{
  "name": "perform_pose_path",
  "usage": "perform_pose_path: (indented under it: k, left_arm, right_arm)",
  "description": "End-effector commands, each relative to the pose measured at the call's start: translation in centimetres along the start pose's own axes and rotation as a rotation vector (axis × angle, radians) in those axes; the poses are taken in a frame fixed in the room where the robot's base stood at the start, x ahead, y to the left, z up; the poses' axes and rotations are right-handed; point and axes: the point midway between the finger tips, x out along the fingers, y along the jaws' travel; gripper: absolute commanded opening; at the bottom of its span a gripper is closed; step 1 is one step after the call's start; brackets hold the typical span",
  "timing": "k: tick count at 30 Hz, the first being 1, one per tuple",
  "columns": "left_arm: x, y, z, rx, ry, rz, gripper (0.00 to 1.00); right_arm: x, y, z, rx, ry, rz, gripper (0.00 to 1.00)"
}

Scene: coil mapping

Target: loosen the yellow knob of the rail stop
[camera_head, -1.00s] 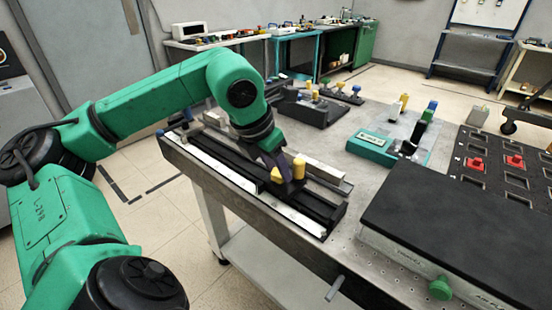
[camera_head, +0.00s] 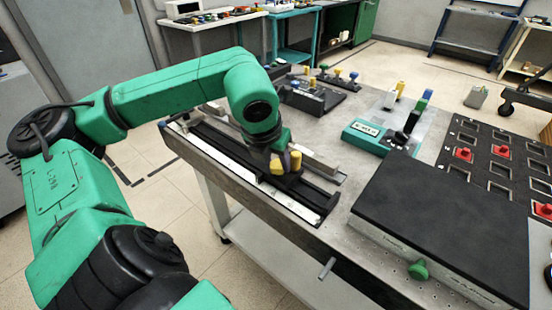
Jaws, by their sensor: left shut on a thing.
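The black slide rail (camera_head: 238,164) with a white strip runs along the left edge of the metal table. The rail stop (camera_head: 291,178) is a dark block near the rail's front end. Two yellow parts show at it: a low knob (camera_head: 275,166) and an upright rounded cylinder (camera_head: 296,160) just right of it. My left gripper (camera_head: 279,161) reaches down from above and is shut on the low yellow knob. Its dark fingers partly hide the knob and the block. My right gripper is not in view.
A black-topped box (camera_head: 440,220) with a green knob (camera_head: 418,270) stands at the front right. A teal device (camera_head: 373,135) and a dark tray with red parts (camera_head: 495,160) lie behind it. Black fixtures (camera_head: 312,97) stand at the back. Bare table lies between rail and box.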

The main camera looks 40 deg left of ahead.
Motion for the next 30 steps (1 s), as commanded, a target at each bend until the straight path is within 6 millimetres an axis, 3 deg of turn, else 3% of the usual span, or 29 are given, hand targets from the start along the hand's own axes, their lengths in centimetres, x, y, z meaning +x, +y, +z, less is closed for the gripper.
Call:
perform_pose_path:
  k: [2,3,5,17,20,30]
  left_arm:
    - [0.0,0.0,0.0,0.001,-0.001,-0.001,0.0]
    - [0.0,0.0,0.0,0.001,-0.001,-0.001,0.53]
    - [0.0,0.0,0.0,0.001,-0.001,-0.001,0.75]
    - [-0.7,0.0,0.1,0.001,-0.002,0.001,0.75]
    - [-2.7,0.0,0.1,0.002,-0.005,0.001,0.75]
    - [-12.5,0.0,0.1,0.001,-0.003,0.002,0.75]
  right_arm:
    - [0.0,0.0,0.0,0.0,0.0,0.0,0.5]
    - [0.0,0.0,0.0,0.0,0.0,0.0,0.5]
    - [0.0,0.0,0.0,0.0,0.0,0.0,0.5]
    - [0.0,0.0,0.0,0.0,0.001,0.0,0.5]
    - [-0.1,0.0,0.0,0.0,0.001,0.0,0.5]
    - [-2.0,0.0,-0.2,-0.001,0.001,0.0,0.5]
